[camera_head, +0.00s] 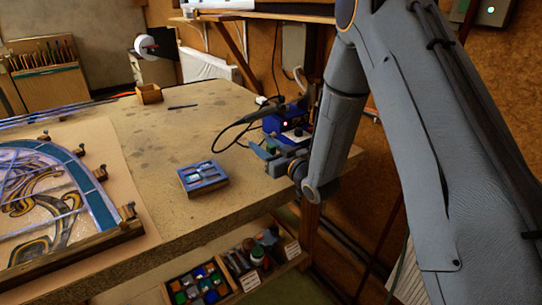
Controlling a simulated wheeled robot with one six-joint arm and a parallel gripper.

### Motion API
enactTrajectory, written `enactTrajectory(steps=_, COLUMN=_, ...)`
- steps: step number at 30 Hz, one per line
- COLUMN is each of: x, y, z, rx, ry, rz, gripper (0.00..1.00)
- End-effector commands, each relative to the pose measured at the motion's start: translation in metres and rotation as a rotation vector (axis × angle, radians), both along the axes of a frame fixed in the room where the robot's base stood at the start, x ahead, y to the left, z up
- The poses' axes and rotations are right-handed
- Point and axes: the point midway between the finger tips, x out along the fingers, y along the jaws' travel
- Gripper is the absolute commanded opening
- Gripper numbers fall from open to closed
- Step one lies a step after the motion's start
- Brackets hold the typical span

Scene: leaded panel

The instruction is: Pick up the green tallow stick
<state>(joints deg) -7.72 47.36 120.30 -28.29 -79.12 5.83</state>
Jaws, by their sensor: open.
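My gripper (262,150) reaches in from the right, low over the right side of the workbench (130,135), with its jaws towards the left. It is open, and I see nothing held in it. Small green-blue bits show around the jaws, but I cannot tell whether they belong to the gripper or are a separate stick. I cannot make out the green tallow stick for certain; my wrist and arm hide part of the bench's right end.
A blue-framed compartment tray (203,182) stands left of my gripper. A blue soldering station (287,122) with a cable stands just behind it. The leaded panel (60,200) lies at left. A small wooden box (149,93) and dark pen-like rod (183,106) lie farther back.

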Motion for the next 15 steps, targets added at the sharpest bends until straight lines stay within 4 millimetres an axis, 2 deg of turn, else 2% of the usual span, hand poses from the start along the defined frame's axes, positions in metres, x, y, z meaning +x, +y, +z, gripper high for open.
enactTrajectory(steps=5, x=0.0, y=0.0003, z=-0.0004, rx=0.0, ry=0.0, rz=0.0, gripper=0.41)
enactTrajectory(steps=12, x=-0.0001, y=0.0001, z=-0.0004, rx=0.0, ry=0.0, rz=0.0, gripper=0.02)
enactTrajectory(steps=15, x=-0.0001, y=0.0001, z=-0.0002, rx=0.0, ry=0.0, rz=0.0, gripper=0.0)
